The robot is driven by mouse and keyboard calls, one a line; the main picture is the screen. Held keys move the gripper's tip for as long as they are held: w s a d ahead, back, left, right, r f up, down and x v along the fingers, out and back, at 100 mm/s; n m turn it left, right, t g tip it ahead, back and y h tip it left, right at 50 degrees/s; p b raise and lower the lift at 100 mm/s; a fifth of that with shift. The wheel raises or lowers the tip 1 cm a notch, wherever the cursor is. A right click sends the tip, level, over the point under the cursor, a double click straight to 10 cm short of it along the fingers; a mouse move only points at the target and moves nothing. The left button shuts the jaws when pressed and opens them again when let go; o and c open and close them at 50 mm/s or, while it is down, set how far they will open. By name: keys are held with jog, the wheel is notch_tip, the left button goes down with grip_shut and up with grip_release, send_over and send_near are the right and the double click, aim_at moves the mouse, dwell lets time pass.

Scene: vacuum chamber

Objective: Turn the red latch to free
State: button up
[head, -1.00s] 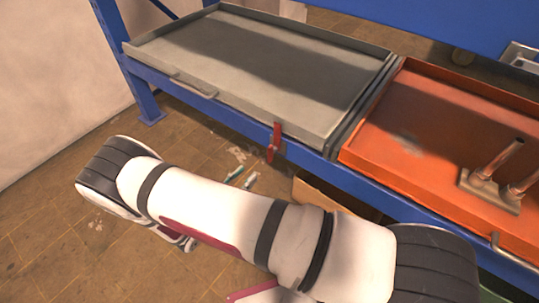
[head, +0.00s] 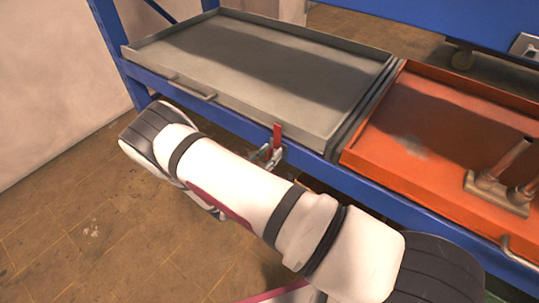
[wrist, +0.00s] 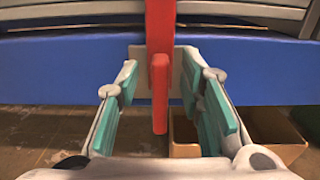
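The red latch (head: 277,138) stands upright at the front edge of the grey tray (head: 250,85), on the blue frame rail. In the wrist view the latch (wrist: 160,85) runs vertically down the middle, with a shorter raised red bar at its lower part in front of a pale plate. My gripper (wrist: 162,105) is open, with one teal-padded finger on each side of the red bar and a gap on both sides. In the head view my gripper (head: 266,154) is at the latch's lower part, which my arm partly hides.
An orange tray (head: 430,130) with metal pipe fittings (head: 500,180) sits to the right of the grey tray. The grey tray has a handle (head: 192,90) on its front. A cardboard box (wrist: 255,135) lies below the blue rail (wrist: 70,70). Floor at left is clear.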

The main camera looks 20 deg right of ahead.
jog(key=shift+d, duration=0.1)
grip_shut()
jog(key=shift+w, duration=0.1)
jog(key=shift+w+a+n, duration=0.1)
jog(key=shift+a+n, duration=0.1)
jog(key=shift+n, duration=0.4)
jog(key=n, duration=0.5)
jog(key=w+f+n, duration=0.1)
jog(key=n, duration=0.5)
jog(key=a+f+n, duration=0.1)
jog(key=n, duration=0.4)
jog(key=shift+w+a+n, duration=0.1)
jog(key=shift+w+n, duration=0.1)
jog(key=shift+n, duration=0.2)
jog(key=shift+f, duration=0.1)
dwell(0.4)
